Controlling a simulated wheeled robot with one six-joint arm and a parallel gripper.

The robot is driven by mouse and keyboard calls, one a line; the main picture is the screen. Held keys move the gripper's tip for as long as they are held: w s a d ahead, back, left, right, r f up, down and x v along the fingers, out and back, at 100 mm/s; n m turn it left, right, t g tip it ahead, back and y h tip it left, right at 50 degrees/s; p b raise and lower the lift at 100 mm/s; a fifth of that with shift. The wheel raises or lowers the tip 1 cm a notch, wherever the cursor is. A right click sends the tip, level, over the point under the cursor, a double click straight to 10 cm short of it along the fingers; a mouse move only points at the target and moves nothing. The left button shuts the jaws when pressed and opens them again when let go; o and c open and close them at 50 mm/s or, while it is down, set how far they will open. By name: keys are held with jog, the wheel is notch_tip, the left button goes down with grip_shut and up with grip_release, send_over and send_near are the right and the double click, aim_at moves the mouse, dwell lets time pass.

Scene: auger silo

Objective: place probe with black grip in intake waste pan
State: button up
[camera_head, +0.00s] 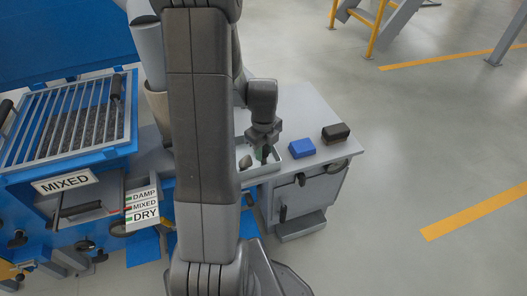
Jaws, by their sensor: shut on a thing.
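My gripper (264,152) points down over a pale shallow pan (262,170) on the grey cabinet top. It is shut on a small dark green thing (259,154), mostly hidden by the fingers; I cannot tell its full shape or whether it touches the pan. A greyish lump (245,162) lies in the pan. My arm hides the pan's left side. A black grip (116,87) shows at the right edge of the barred grate; I cannot tell whether it belongs to the probe.
A blue block (301,148) and a black box (336,132) stand on the cabinet top (318,118), right of the pan. The blue machine with its barred grate (65,122) and MIXED sign (65,181) fills the left. A DAMP, MIXED, DRY label panel (145,208) stands below. Open floor lies right.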

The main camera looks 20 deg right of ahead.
aim_at(264, 147)
jog(key=shift+f, duration=0.2)
jog(key=o, duration=0.8)
jog(key=shift+r, duration=0.1)
notch_tip(264, 147, up, 12)
jog(key=p, duration=0.3)
jog(key=shift+r, duration=0.1)
